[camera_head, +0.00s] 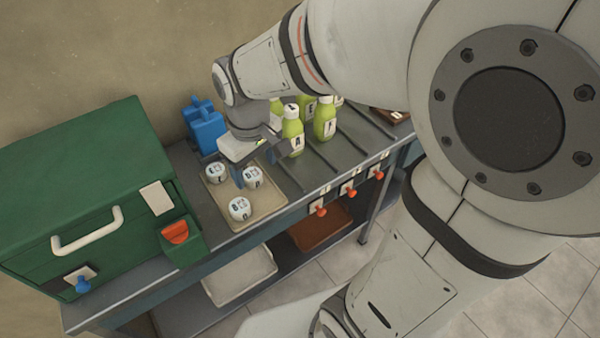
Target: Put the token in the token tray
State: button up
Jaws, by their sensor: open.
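My gripper (255,170) points down over the beige tray (262,213) on the bench and is open. Three white round pieces with dark printed labels, one at the back left (215,172), one at the right (253,177) and one at the front (239,209), are in that tray. The fingers are close to the back two pieces; I cannot tell whether they touch. I cannot make out for certain which thing is the token. A small brown tray (391,116) lies at the bench's far right, partly hidden by my arm; I cannot tell if it is the token tray.
A green machine (80,190) with a white handle and an orange-filled bin (176,234) stands at left. Blue containers (205,128) stand behind the beige tray. Green bottles (292,134) stand right of my gripper, near divider rails. White (240,277) and brown (320,228) trays lie below.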

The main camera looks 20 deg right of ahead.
jog(key=s+d+r+m+t, duration=0.1)
jog(key=s+d+r+m, duration=0.1)
jog(key=s+d+m, duration=0.3)
jog(key=s+d, duration=0.3)
jog(key=shift+d+m+t, duration=0.3)
jog(key=shift+d+m, duration=0.05)
jog(key=shift+m, duration=0.05)
jog(key=shift+r, duration=0.2)
jog(key=shift+p+v, duration=1.05)
